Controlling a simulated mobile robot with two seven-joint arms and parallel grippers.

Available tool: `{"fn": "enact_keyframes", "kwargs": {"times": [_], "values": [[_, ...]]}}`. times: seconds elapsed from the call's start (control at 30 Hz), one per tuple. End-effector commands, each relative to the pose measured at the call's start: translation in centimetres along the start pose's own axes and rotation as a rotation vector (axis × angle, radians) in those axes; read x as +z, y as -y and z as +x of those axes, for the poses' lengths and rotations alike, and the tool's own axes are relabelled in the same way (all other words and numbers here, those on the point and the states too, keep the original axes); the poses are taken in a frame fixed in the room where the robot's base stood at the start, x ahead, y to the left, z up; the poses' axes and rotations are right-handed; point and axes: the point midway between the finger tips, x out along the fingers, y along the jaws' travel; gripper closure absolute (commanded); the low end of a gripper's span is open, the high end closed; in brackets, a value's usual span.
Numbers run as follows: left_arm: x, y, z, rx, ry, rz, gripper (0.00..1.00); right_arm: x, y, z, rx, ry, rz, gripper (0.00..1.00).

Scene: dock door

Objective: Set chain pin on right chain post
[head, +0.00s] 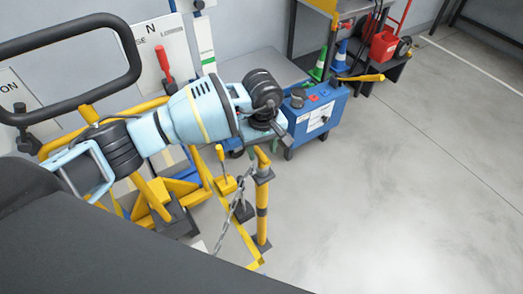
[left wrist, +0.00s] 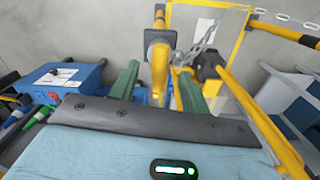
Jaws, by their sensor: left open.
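A yellow chain post (head: 262,205) with dark bands stands on the floor in the middle of the head view, just below my left gripper (head: 268,134). In the left wrist view its yellow top (left wrist: 159,70) shows between the two green fingers of my left gripper (left wrist: 158,90), which is open. I cannot tell whether the fingers touch it. A grey chain (head: 238,200) hangs beside the post, its upper end close to the post top. The chain (left wrist: 205,42) also shows in the left wrist view, running off to the right. I cannot make out the chain pin clearly. My right gripper is not in view.
A blue box (head: 318,115) with a white label stands just right of my left gripper. Yellow frames and a yellow lever (head: 222,160) crowd the left. The floor (head: 410,190) on the right is clear.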

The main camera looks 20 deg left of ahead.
Motion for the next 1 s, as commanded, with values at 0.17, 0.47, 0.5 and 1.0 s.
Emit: {"fn": "enact_keyframes", "kwargs": {"times": [0.17, 0.47, 0.5, 1.0], "values": [[-0.1, 0.0, -1.5, 0.001, -0.003, 0.000, 0.54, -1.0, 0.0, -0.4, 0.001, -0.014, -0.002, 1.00], [-0.1, 0.0, -3.2, 0.001, -0.002, -0.001, 0.54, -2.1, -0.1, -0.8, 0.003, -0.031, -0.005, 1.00], [0.0, 0.0, -3.3, 0.000, -0.001, -0.001, 0.54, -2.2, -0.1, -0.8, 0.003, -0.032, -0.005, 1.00], [0.0, 0.0, -3.3, 0.000, 0.000, 0.000, 0.54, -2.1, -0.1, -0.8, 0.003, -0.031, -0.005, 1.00]]}}
